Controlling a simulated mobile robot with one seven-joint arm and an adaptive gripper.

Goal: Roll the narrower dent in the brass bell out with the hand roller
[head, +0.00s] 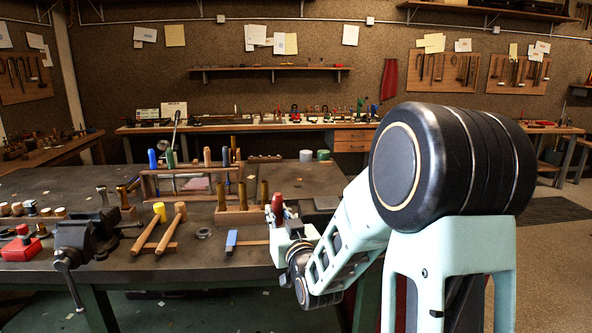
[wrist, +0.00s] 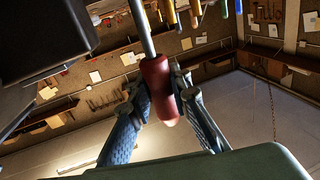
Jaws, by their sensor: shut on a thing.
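My gripper (wrist: 163,92) is shut on the red handle (wrist: 160,86) of a tool with a straight steel shaft (wrist: 142,28). The shaft runs out of the top of the wrist view, so its far end is hidden and I cannot tell whether it bears a roller. In the head view the red handle (head: 277,203) stands roughly upright at my gripper, by the right part of the dark workbench (head: 120,262). My own arm covers much of the right side there. I cannot make out a brass bell or a dent in either view.
A wooden rack (head: 150,190) with blue, green and wooden handles stands left of my gripper. A vise (head: 85,238), wooden-handled mallets (head: 172,228) and a blue-ended flat tool (head: 231,240) are on the bench. A wooden block with brass pieces (head: 232,214) is close to my gripper.

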